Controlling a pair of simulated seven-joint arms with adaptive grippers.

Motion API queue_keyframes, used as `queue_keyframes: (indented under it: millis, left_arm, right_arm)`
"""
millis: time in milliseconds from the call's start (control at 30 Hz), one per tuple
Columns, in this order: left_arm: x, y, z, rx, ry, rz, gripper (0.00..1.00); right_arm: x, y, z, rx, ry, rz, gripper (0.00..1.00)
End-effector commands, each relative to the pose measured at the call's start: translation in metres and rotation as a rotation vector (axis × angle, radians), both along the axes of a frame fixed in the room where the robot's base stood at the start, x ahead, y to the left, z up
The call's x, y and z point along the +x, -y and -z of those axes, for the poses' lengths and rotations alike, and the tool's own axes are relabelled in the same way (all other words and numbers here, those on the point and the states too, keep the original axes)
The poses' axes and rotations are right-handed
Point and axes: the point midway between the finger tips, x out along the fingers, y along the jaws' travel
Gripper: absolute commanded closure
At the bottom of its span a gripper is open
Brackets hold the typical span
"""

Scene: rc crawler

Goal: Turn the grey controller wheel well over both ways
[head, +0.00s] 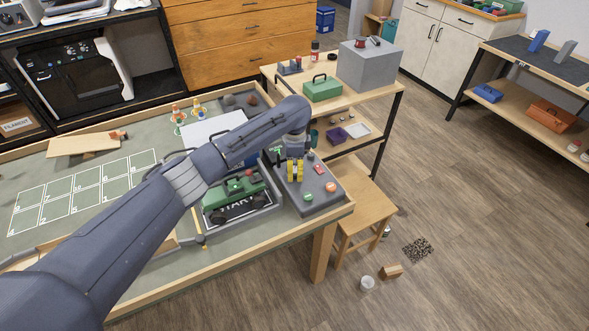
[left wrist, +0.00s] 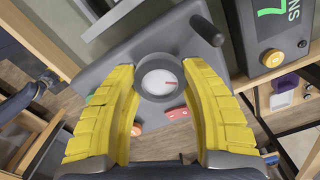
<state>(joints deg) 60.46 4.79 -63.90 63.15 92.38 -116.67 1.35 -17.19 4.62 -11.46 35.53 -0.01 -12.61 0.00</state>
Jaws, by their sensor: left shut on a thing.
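The grey controller wheel (left wrist: 158,80) sits on the grey controller box (head: 312,203) at the right corner of the table. In the head view the fingers and wrist hide the wheel. The green crawler (head: 236,192) stands just left of the box on a bay marked START. My right gripper is in neither view.
A red rocker (left wrist: 178,113), a black lever (left wrist: 207,30) and an orange button (head: 331,187) are also on the box. A panel with an orange knob (left wrist: 272,58) stands close beside it. A wooden stool (head: 366,212) stands below the table's right edge.

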Motion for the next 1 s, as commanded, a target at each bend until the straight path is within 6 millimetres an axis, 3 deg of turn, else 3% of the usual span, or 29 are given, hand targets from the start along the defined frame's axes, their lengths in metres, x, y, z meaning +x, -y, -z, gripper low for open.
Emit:
queue_keyframes:
  millis: [700, 733, 833, 1000]
  left_arm:
    - [-0.0007, 0.0, 0.0011, 0.0, -0.002, 0.07, 0.84]
    - [-0.0007, 0.0, 0.0011, 0.0, -0.002, 0.07, 0.5]
    - [-0.0006, 0.0, 0.0009, 0.0, -0.002, 0.07, 0.39]
    - [-0.0003, 0.0001, 0.0005, 0.0, -0.001, 0.07, 0.38]
  right_arm:
    - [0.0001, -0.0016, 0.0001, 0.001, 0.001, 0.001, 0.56]
    - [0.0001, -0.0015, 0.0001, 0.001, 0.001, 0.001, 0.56]
    - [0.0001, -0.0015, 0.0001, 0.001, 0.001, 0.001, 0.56]
    - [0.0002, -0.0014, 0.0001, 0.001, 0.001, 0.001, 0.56]
